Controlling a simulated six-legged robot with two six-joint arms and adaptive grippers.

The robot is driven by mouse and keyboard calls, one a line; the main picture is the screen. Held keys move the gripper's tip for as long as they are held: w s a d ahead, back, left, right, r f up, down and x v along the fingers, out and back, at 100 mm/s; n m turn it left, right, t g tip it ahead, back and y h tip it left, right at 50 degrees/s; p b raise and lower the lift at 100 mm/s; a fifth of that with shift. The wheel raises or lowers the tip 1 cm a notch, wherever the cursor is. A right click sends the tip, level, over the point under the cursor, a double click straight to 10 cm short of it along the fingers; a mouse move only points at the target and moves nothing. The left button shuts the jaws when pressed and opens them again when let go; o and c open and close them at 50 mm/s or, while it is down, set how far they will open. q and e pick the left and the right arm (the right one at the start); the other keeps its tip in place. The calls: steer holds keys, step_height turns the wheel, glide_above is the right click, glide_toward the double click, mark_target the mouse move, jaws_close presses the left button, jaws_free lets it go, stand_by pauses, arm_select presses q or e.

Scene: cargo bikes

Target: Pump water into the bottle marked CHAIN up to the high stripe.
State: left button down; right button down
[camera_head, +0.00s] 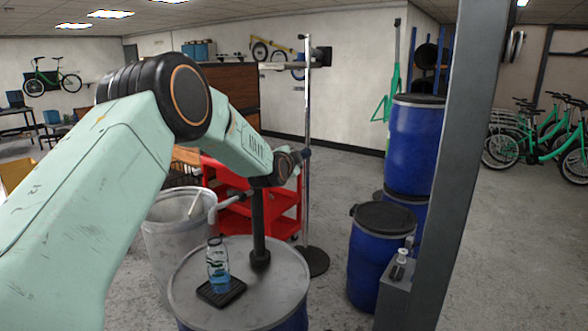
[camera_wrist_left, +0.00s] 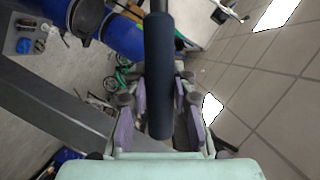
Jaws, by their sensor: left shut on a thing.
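A clear bottle (camera_head: 218,262) stands upright on a small black tray (camera_head: 222,293) on the round grey drum top (camera_head: 275,293). Blue liquid shows in its lower part; dark marks ring it, but I cannot read a name or tell the stripes apart. The pump (camera_head: 260,228) stands on the drum with its spout (camera_head: 226,201) above the bottle. My left gripper (camera_head: 290,163) is above and right of the pump column. In the left wrist view my left gripper (camera_wrist_left: 160,110) is shut on a dark padded pump handle (camera_wrist_left: 158,60). My right gripper is out of view.
A grey bin (camera_head: 180,240) stands left of the drum, and a red cart (camera_head: 285,212) behind it. A thin stand (camera_head: 307,150) rises behind the pump. Blue barrels (camera_head: 378,250) and a grey post (camera_head: 445,170) are at right. A small bottle (camera_head: 399,264) stands by the post.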

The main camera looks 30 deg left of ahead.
arm_select(q)
steer(key=shift+n+h, duration=0.3)
steer(key=shift+n, duration=0.5)
steer(key=shift+w+a+r, duration=0.1)
steer(key=shift+a+r, duration=0.55)
steer(key=shift+r, duration=0.2)
steer(key=shift+a+r, duration=0.6)
steer(key=shift+r, duration=0.25)
steer(key=c, duration=1.1)
jaws_free()
steer(key=shift+a+f, duration=0.1)
steer(key=shift+f, duration=0.05)
steer(key=v, duration=1.2)
steer(key=shift+r, duration=0.25)
steer(key=shift+w+f, duration=0.1)
